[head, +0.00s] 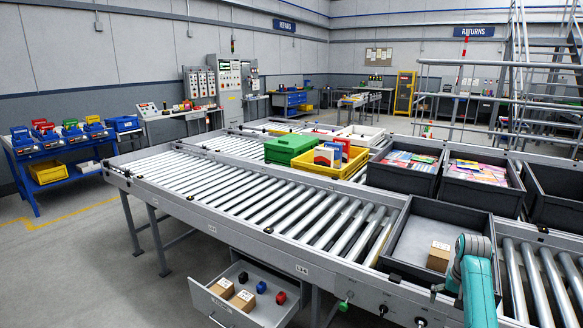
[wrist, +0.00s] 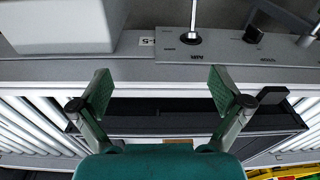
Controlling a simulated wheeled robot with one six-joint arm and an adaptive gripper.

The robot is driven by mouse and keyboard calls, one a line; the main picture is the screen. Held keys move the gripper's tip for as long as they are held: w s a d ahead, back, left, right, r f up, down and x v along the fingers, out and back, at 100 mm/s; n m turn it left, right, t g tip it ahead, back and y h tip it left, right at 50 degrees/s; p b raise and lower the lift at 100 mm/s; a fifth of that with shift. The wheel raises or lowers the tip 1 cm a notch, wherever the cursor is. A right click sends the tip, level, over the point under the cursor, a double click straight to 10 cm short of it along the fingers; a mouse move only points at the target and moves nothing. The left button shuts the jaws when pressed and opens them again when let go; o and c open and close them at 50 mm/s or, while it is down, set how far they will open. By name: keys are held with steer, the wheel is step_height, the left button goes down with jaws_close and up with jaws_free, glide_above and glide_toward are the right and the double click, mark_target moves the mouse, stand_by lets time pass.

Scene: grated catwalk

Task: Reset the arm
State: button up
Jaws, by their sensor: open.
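My arm, teal, shows at the lower right of the head view, in front of a dark grey tote on the conveyor. In the wrist view my gripper (wrist: 160,92) is open, its two fingers wide apart with nothing between them. The fingers show over the conveyor's side rail (wrist: 160,74) and the near part of the dark tote (wrist: 160,110). The tote (head: 415,232) holds a small cardboard box (head: 439,256), left of my arm and apart from it. My gripper's teal body hides much of the tote in the wrist view.
Dark totes of colourful packets (head: 405,178) stand behind on the conveyor. A yellow tray (head: 292,165) and a green crate (head: 288,147) stand farther left. An open drawer (head: 245,300) with small boxes is below. Rollers (head: 220,185) at left are clear.

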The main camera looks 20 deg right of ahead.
steer(key=s+a+f+n+t+h, duration=0.1)
steer(key=s+a+f+t, duration=0.15)
steer(key=a+f, duration=0.7)
steer(key=s+a+f+n+t, duration=0.1)
steer(key=s+a+f, duration=0.2)
steer(key=a+f, duration=0.65)
steer(key=s+a+f+n+t, duration=0.1)
steer(key=s+a+f+t, duration=0.15)
steer(key=s+a, duration=0.35)
steer(key=s+a+f+n+t, duration=0.1)
steer(key=s+a+f+n, duration=0.15)
steer(key=s+a, duration=0.45)
steer(key=s+a+r+t, duration=0.1)
steer(key=s+a+r, duration=0.15)
steer(key=s, duration=0.25)
steer(key=s+a+r+n+t, duration=0.1)
steer(key=s+a+r, duration=0.15)
steer(key=s, duration=0.25)
steer(key=s+a+r+t, duration=0.1)
steer(key=s+a+r, duration=0.1)
steer(key=s+a, duration=0.25)
steer(key=s+a+r+n+t+y, duration=0.1)
steer(key=s+a+r+t, duration=0.1)
steer(key=s+r, duration=0.5)
steer(key=s+a+r+n+t, duration=0.1)
steer(key=s+r, duration=0.5)
steer(key=r, duration=0.7)
steer(key=shift+s+a+r+t+y, duration=0.3)
steer(key=shift+s+a+t+y, duration=0.05)
steer(key=shift+t+y, duration=0.05)
